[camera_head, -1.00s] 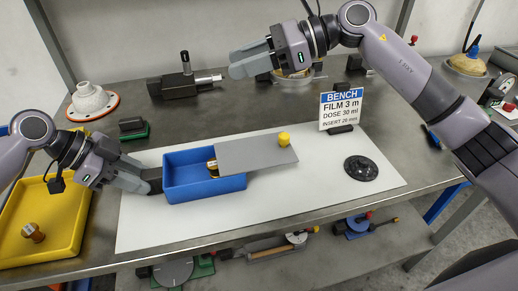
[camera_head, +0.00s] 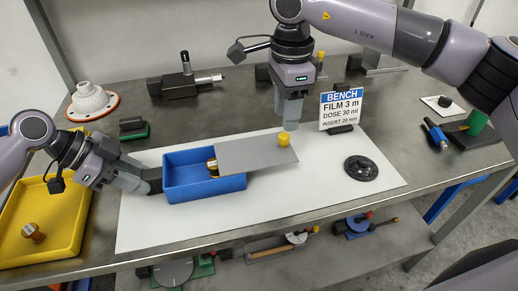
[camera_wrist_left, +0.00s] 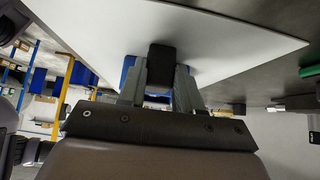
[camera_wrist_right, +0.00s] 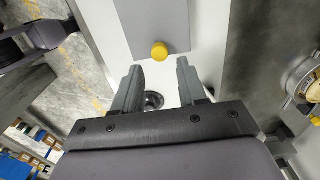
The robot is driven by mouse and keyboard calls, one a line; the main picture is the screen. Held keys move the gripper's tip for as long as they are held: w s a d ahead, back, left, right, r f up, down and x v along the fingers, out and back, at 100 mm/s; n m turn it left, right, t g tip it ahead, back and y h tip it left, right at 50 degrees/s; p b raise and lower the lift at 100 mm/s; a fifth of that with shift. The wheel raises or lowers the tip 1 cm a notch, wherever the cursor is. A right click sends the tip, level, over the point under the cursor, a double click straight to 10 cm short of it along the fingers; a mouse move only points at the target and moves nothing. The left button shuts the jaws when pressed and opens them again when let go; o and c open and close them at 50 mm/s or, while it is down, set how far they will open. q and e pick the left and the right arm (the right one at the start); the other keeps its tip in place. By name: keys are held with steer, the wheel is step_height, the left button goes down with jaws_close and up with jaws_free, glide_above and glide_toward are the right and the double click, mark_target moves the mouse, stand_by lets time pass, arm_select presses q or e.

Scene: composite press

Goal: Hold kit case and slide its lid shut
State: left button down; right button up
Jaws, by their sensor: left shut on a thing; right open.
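The blue kit case (camera_head: 207,188) sits on the white mat. Its grey lid (camera_head: 250,154) covers the right part and sticks out past the right end, with the left part open. A yellow knob (camera_head: 284,139) stands near the lid's right end. My left gripper (camera_head: 147,181) is shut on the dark handle (camera_wrist_left: 161,66) at the case's left end. My right gripper (camera_head: 291,118) points down, open and empty, just behind the knob. In the right wrist view the knob (camera_wrist_right: 159,51) lies ahead of and between the open fingers (camera_wrist_right: 158,80).
The white mat (camera_head: 300,195) is clear to the case's right, up to a black round object (camera_head: 360,168). The bench sign (camera_head: 342,109) stands close right of my right gripper. A yellow tray (camera_head: 50,222) is at left.

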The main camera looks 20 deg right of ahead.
mark_target(283, 135)
steer(key=shift+f, duration=2.6)
jaws_close()
steer(key=shift+a, duration=0.15)
